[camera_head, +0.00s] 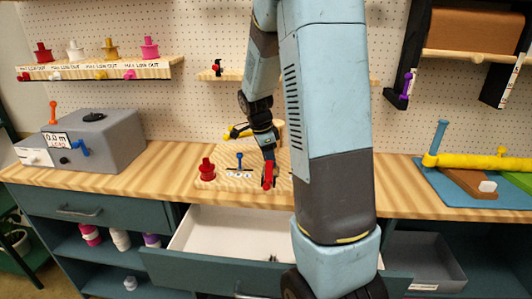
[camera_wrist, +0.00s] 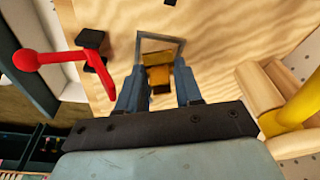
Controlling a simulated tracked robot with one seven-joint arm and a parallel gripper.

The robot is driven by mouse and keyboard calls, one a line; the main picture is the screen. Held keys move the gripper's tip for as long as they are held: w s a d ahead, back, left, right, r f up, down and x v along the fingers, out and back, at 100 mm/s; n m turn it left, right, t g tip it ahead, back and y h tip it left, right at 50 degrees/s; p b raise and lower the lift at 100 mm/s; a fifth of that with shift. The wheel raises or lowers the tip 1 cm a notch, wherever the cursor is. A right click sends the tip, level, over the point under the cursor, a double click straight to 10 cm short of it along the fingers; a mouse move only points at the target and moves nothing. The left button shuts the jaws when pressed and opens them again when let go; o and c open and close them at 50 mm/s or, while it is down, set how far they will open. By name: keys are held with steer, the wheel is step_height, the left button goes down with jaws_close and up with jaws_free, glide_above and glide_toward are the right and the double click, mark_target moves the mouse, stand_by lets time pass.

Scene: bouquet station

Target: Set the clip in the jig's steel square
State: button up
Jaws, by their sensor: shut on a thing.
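In the wrist view my gripper (camera_wrist: 158,92) points down at the wooden jig board, its two blue-grey fingers either side of a small brown-yellow clip (camera_wrist: 158,76). The fingers are shut on the clip. The grey steel square (camera_wrist: 161,37) lies just beyond the fingertips. The clip overlaps its near part in the picture; I cannot tell whether it is above the square or inside it. In the head view my gripper (camera_head: 268,152) is low over the jig board (camera_head: 240,178), partly behind a red lever (camera_head: 268,175). The clip and square cannot be made out there.
The red lever (camera_wrist: 60,58) stands left of the gripper in the wrist view, a yellow cylinder (camera_wrist: 292,112) on wood at right. In the head view a red spool (camera_head: 206,169) and blue lever (camera_head: 239,160) stand left of the gripper. An open drawer (camera_head: 215,235) juts out below.

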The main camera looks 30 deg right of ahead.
steer(key=shift+f, duration=0.4)
steer(key=shift+f, duration=0.15)
steer(key=o, duration=1.2)
steer(key=shift+f, duration=0.1)
steer(key=v, duration=1.4)
steer(key=s+a+r+n+t, duration=0.2)
steer(key=s+a+n, duration=0.1)
steer(key=s+n, duration=0.3)
steer(key=s+a+r+n+t+y, duration=0.1)
steer(key=s+a+r+n+t, duration=0.1)
steer(key=s+a+n, duration=0.2)
steer(key=s+a+r+n+t+y, duration=0.1)
steer(key=s+a+r+n+t, duration=0.1)
steer(key=s+n, duration=0.8)
steer(key=s+a+r, duration=0.1)
steer(key=s, duration=0.3)
steer(key=shift+s, duration=0.2)
